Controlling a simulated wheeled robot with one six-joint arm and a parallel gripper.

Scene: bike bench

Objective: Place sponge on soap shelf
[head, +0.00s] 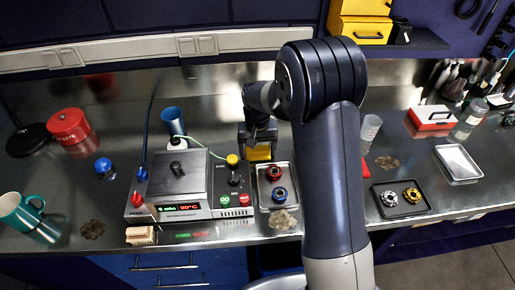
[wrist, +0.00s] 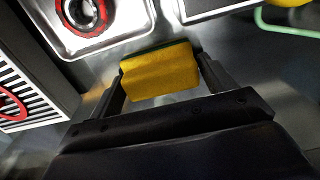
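In the wrist view the sponge (wrist: 160,73) lies between the two fingers of my gripper (wrist: 161,80). Both fingertips appear to press against its ends, with no clear gap. I cannot tell whether the sponge touches the bench. No thing is plainly marked as the soap shelf; a dark wall shelf (head: 428,40) is at the upper right.
The metal tray (head: 263,200) holds red and blue ringed parts. A control box (head: 170,212) with a green cable stands left of my gripper. A blue cup (head: 172,121) is behind it. A clear tumbler (head: 371,130) and a dark tray (head: 386,209) are right of my arm.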

